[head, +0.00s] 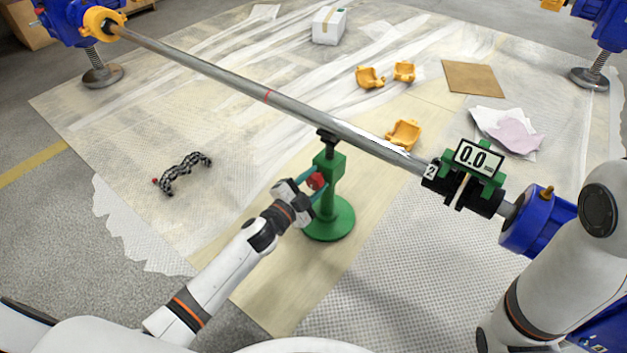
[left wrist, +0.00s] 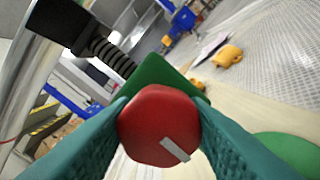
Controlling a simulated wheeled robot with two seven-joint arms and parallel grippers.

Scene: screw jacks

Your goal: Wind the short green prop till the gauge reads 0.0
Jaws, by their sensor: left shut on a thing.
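The short green prop (head: 328,190) stands upright on its round base under the long metal bar (head: 240,82). Its dark top meets or nearly meets the underside of the bar. My left gripper (head: 312,187) is shut on the prop's red knob (head: 316,181). In the left wrist view the red knob (left wrist: 158,125), with a pale mark at its lower right, sits between the two teal fingers. The gauge (head: 478,158) on the bar's right end reads 0.0. My right gripper is not in view; a white arm of mine shows at right.
Blue stands hold the bar at the far left (head: 68,20) and the right (head: 540,220). Orange clamps (head: 404,134), a white box (head: 329,25), a brown sheet (head: 473,78) and a black chain-like strip (head: 183,172) lie on the covered floor.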

